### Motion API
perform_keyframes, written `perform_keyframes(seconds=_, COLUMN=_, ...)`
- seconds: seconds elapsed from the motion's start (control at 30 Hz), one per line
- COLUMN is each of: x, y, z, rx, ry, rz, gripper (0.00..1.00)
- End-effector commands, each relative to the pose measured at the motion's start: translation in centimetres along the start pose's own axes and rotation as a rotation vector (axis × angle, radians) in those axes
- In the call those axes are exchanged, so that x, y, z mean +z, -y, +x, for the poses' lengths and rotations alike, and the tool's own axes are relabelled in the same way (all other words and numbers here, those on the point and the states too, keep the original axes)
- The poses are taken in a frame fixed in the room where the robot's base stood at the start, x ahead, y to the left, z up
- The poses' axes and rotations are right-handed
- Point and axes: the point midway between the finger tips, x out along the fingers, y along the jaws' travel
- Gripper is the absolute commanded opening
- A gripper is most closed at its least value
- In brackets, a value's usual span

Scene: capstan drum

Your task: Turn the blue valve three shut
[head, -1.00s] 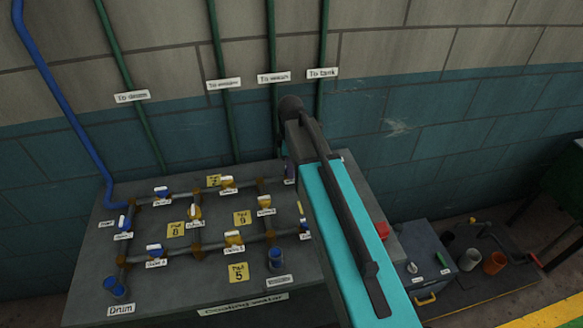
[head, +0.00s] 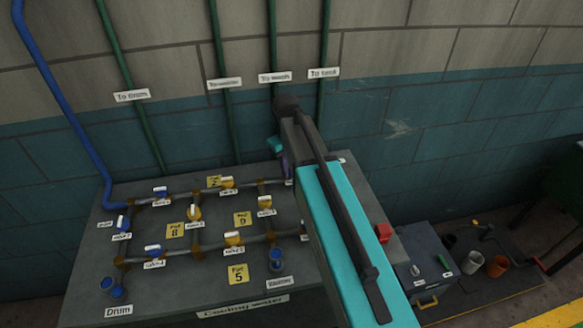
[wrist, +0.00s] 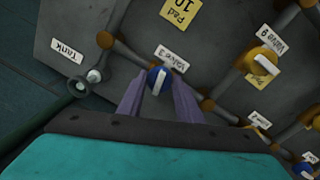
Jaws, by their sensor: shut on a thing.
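Blue valve three (wrist: 153,75), with a white bar handle, sits between the two purple fingers of my gripper (wrist: 158,92) in the wrist view. Its label "Valve 3" (wrist: 174,54) is beside it. The fingers are shut on the valve, one on each side. The white bar lies at a steep angle across the grey pipe. In the head view my arm hides the valve, and only a little of the purple gripper (head: 287,167) shows at the bench's back right.
Yellow valve 9 (wrist: 262,65) is to the right in the wrist view. A tank outlet (wrist: 80,86) is at the left. Several other blue and yellow valves stand on the bench (head: 85,275). Green pipes (head: 222,110) climb the wall behind.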

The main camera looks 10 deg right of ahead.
Motion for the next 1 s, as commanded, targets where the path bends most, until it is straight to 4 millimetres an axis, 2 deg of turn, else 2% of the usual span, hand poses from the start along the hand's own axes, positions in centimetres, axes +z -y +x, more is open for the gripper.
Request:
perform_keyframes(seconds=0.4, x=-0.21, y=-0.09, z=-0.07, rx=0.003, ry=0.013, rz=0.214, gripper=0.09)
perform_keyframes(seconds=0.9, x=-0.22, y=-0.13, z=-0.11, rx=0.003, ry=0.014, rz=0.241, gripper=0.1)
perform_keyframes(seconds=0.93, x=-0.22, y=-0.13, z=-0.11, rx=0.003, ry=0.013, rz=0.241, gripper=0.34)
perform_keyframes(seconds=1.0, x=-0.21, y=-0.13, z=-0.11, rx=0.003, ry=0.014, rz=0.241, gripper=0.45)
